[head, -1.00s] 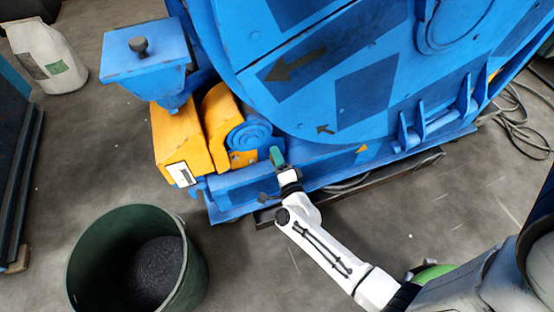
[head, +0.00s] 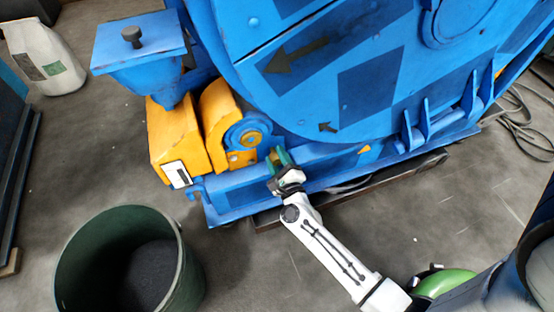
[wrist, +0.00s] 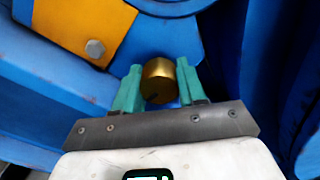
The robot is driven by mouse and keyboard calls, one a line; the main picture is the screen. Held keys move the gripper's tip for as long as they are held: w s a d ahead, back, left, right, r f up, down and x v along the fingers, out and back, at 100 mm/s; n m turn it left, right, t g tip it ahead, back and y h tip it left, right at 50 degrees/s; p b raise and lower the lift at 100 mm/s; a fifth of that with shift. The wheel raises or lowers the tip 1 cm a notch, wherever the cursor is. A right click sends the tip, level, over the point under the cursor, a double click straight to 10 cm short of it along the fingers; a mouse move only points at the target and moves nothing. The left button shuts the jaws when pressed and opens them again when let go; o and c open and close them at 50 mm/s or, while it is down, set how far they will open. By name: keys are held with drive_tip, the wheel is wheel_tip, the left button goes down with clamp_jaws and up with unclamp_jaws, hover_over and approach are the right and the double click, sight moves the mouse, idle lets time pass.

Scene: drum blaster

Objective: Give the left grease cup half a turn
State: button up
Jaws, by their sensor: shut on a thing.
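A brass grease cup (wrist: 158,80) sits between the two teal fingers of my gripper (wrist: 160,88) in the wrist view, with a finger on each side of it. My gripper is shut on it, against the blue machine. In the head view my gripper (head: 281,157) is at the machine's lower blue frame, just right of the yellow housing. I cannot make out the cup in the head view. Only one grease cup shows, and its base is hidden in the wrist view.
The large blue drum (head: 340,70) rises behind my gripper. A yellow housing (head: 176,140) and a blue hopper (head: 140,60) stand to the left. A dark green bucket (head: 68,262) is on the floor at lower left. Cables (head: 520,120) lie at right.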

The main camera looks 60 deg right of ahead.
drive_tip(key=shift+s+f+m, duration=0.1)
drive_tip(key=shift+f+m, duration=0.05)
drive_tip(key=shift+m, duration=0.35)
drive_tip(key=o, duration=1)
drive_tip(key=shift+o, duration=0.2)
drive_tip(key=p+v, duration=0.1)
drive_tip(key=v, duration=0.9)
drive_tip(key=shift+s+a+p, duration=0.25)
drive_tip(key=shift+s+p, duration=0.05)
drive_tip(key=shift+w, duration=0.1)
